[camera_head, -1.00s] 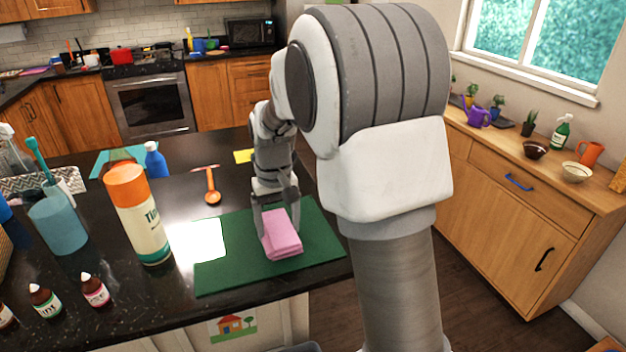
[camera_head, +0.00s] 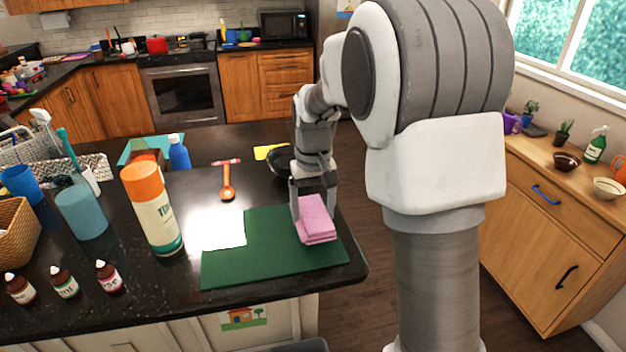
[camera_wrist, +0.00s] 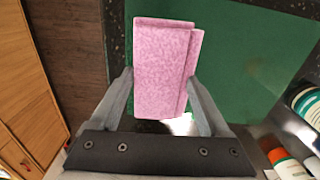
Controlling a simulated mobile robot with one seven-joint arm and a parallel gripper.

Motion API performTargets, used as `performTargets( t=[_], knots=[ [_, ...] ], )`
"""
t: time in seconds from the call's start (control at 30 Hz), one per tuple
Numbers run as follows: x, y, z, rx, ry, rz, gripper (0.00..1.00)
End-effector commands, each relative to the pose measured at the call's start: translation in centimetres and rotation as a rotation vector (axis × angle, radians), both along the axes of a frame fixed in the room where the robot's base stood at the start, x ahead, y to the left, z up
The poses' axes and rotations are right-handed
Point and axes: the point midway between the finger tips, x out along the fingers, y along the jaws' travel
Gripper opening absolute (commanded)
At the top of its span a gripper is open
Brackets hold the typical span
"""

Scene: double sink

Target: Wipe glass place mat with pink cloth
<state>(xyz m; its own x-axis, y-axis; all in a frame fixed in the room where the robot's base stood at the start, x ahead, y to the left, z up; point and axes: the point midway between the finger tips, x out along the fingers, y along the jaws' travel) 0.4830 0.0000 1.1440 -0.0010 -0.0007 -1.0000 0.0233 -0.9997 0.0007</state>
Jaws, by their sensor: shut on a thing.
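The pink cloth (camera_head: 316,220) is a folded block over the right part of the green place mat (camera_head: 270,262), near its right edge. My gripper (camera_head: 314,206) points down from above and is shut on the cloth, one finger at each side. I cannot tell whether the cloth's underside touches the mat. A bright white glare covers the mat's upper left corner.
A spray can with an orange cap (camera_head: 152,210) stands left of the mat. Several small bottles (camera_head: 108,277) stand near the front. The counter's right edge is close to the mat.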

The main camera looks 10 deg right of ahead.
Motion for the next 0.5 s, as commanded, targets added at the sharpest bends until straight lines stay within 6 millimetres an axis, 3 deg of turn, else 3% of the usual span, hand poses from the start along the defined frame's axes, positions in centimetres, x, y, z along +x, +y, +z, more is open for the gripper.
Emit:
performTargets(
  t=[0.1, 0.5],
  knots=[
    [0.0, 0.0, 1.5, 0.0, -0.001, -0.001, 0.28],
    [0.0, 0.0, 4.6, 0.0, -0.002, -0.001, 0.28]
  ],
)
